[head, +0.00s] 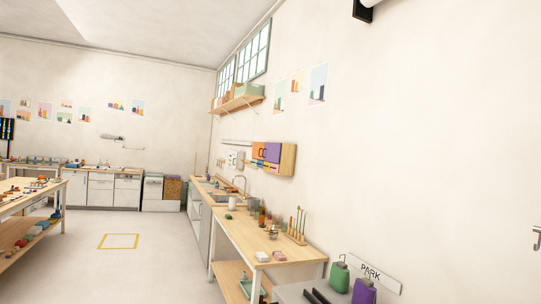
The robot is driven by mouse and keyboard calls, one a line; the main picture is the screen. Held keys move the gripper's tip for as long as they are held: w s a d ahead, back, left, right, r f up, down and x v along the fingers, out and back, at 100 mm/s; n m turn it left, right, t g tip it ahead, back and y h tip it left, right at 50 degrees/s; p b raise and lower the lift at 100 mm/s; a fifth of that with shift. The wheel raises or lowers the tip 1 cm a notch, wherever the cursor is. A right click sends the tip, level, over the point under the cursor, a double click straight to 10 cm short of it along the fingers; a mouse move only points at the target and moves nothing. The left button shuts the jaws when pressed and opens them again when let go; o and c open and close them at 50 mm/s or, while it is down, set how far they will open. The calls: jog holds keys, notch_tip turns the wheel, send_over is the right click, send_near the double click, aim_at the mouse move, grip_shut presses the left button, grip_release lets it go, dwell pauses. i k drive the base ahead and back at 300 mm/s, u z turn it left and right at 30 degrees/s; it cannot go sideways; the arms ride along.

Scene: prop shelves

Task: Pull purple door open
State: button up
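A small wooden wall cabinet (288,160) hangs on the right wall, above the far part of the workbench. Its front has an orange door (257,150) on the left and the purple door (273,152) on the right. Both doors look shut. Small dark handles seem to show near where they meet, but they are too small to read clearly. A row of small coloured parts shows along the cabinet's lower edge. The cabinet is some way off. My gripper does not show in this view.
A long wooden workbench (236,232) with a sink, jars and small items runs along the right wall below the cabinet. A table (52,187) stands left. The floor between is clear around a yellow square (119,234).

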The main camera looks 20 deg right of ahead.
aim_at(272, 150)
jog(key=z, duration=0.05)
jog(key=i, duration=4.25)
jog(key=z, duration=0.3)
jog(key=i, duration=1.3)
jog(key=z, duration=0.3)
jog(key=i, duration=2.15)
jog(key=z, duration=0.15)
